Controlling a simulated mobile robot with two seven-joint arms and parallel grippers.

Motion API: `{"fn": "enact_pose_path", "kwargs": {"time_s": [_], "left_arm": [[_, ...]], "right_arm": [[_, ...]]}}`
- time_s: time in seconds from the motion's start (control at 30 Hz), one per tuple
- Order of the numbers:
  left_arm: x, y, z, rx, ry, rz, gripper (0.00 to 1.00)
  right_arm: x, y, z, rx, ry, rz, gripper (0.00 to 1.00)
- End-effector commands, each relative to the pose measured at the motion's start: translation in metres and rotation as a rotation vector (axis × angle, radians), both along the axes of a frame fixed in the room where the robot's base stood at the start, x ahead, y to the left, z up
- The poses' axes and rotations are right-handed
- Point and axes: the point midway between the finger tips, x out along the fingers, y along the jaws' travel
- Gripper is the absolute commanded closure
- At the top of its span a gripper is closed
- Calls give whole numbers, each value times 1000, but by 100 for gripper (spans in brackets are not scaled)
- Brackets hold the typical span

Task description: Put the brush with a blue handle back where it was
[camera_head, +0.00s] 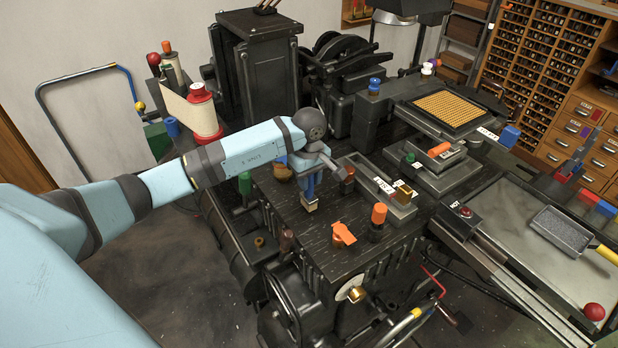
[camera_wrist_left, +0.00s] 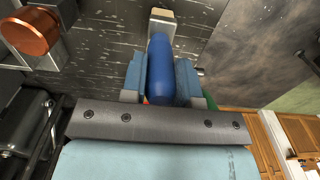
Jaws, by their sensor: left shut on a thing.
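My left gripper (camera_head: 314,172) is over the black scratched machine top and shut on the blue-handled brush (camera_head: 310,187). The brush hangs roughly upright with its pale bristle end (camera_head: 309,205) downward. I cannot tell whether the bristles touch the top. In the left wrist view, the blue handle (camera_wrist_left: 160,62) lies between the two light-blue fingers, and the pale end (camera_wrist_left: 162,15) points away from the gripper. My right gripper is not in view.
An orange part (camera_head: 343,234) and an orange-topped knob (camera_head: 378,214) stand on the machine top to the right. A long grey tray (camera_head: 372,181) lies behind them. The front of the top is fairly clear.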

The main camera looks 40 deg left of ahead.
Motion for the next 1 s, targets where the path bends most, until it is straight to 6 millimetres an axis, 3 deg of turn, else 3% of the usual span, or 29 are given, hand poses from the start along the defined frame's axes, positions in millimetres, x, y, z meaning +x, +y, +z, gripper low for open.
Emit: {"fn": "enact_pose_path", "kwargs": {"time_s": [0.4, 0.43, 0.5, 0.53, 0.8, 1.0], "left_arm": [[0, 0, -9, 1, -1, -1, 96], [0, 0, -7, 1, -1, -1, 65], [0, 0, -6, 1, -1, -1, 49], [0, 0, -6, 1, -1, -1, 47], [0, 0, -5, 0, -1, -1, 47], [1, 1, 14, 2, -5, -2, 47]], "right_arm": [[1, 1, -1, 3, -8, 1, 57], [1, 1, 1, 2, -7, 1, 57], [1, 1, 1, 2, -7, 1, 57], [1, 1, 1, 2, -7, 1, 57], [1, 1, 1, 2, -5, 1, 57], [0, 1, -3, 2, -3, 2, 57]]}}
